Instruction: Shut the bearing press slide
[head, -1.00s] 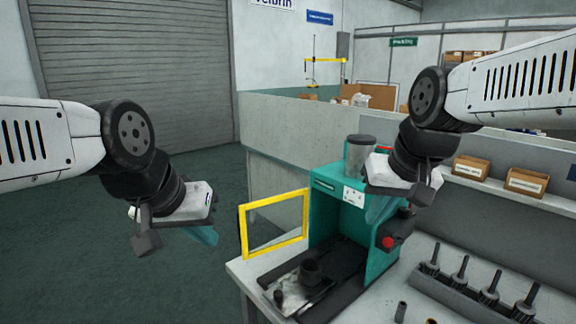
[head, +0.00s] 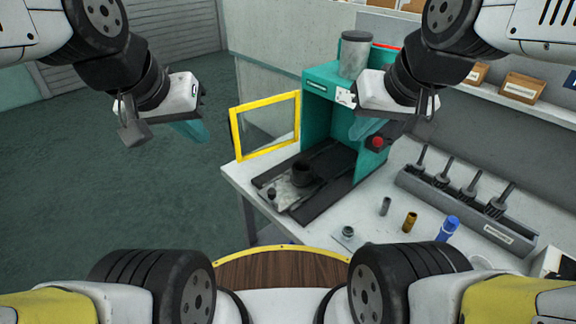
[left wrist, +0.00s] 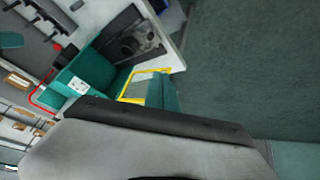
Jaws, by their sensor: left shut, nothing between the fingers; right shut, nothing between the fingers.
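The teal bearing press (head: 322,84) stands on the workbench in the head view. Its slide, a metal plate (head: 283,194) carrying a dark round part (head: 303,172), sits out at the front on black rails. The yellow-framed guard door (head: 235,134) stands swung open at the left. My left gripper (head: 190,131) is shut and empty in the air left of the door, apart from it. Its teal fingers (left wrist: 161,92) show in the left wrist view, with the press (left wrist: 75,83) beyond. My right gripper (head: 366,130) is shut and empty before the press's right side; contact cannot be told.
A red button (head: 376,142) sits on the press's right side. A rack (head: 470,210) with several upright tools, a brass part (head: 410,221) and a blue part (head: 443,228) lie to the right on the bench. Open floor (head: 130,220) lies left.

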